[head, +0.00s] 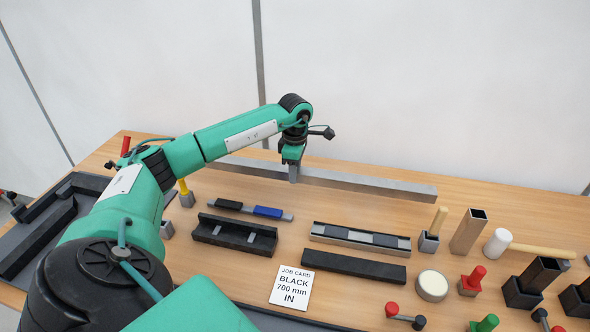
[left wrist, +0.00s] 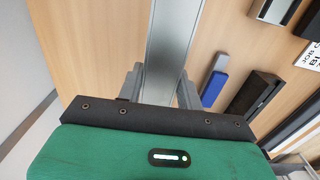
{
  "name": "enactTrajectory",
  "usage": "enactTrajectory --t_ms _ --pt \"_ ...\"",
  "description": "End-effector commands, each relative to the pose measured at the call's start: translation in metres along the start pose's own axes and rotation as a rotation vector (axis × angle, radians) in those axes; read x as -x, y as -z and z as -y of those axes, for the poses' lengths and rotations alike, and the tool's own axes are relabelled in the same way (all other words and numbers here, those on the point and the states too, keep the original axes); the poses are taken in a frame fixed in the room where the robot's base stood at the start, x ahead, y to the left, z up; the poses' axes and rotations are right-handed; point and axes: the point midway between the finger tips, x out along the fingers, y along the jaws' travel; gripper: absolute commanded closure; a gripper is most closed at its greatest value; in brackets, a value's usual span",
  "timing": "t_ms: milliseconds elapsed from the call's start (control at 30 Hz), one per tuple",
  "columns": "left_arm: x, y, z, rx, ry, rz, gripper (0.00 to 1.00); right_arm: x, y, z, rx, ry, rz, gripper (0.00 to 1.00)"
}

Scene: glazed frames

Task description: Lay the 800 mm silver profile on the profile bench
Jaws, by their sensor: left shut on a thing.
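A long silver profile (head: 375,186) runs along the back of the wooden table, slanting slightly down to the right. My left gripper (head: 293,172) points down at its middle part and is shut on it. In the left wrist view the silver profile (left wrist: 176,45) passes between the two fingers of the left gripper (left wrist: 160,88). I cannot tell whether the profile touches the table or hangs just above it. Its length cannot be read. No part is clearly marked as the profile bench. My right gripper is not in view.
In front lie a black channel (head: 234,235), a silver channel (head: 358,239), a black bar (head: 353,267) and a blue-and-black tool (head: 250,210). A job card (head: 292,287) reads "BLACK 700 mm IN". Mallet (head: 530,248), clamps and blocks crowd the right. Dark trays (head: 45,235) stand left.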

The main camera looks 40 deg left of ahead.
Motion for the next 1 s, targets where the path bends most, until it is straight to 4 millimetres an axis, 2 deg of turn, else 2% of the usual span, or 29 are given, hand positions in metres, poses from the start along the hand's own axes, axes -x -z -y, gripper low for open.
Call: enactTrajectory --t_ms 433,600,800,1000 --pt "-0.037 0.000 -0.001 0.001 -0.001 0.001 1.00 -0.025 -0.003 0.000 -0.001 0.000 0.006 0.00" --pt "-0.049 0.000 -0.001 0.000 -0.002 0.001 1.00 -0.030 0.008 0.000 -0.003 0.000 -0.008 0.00" --pt "-0.054 0.000 -0.001 0.000 -0.002 0.002 1.00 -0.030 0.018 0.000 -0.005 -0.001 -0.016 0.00" --pt "-0.053 0.000 -0.001 0.000 -0.002 0.002 1.00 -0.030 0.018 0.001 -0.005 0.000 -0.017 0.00"
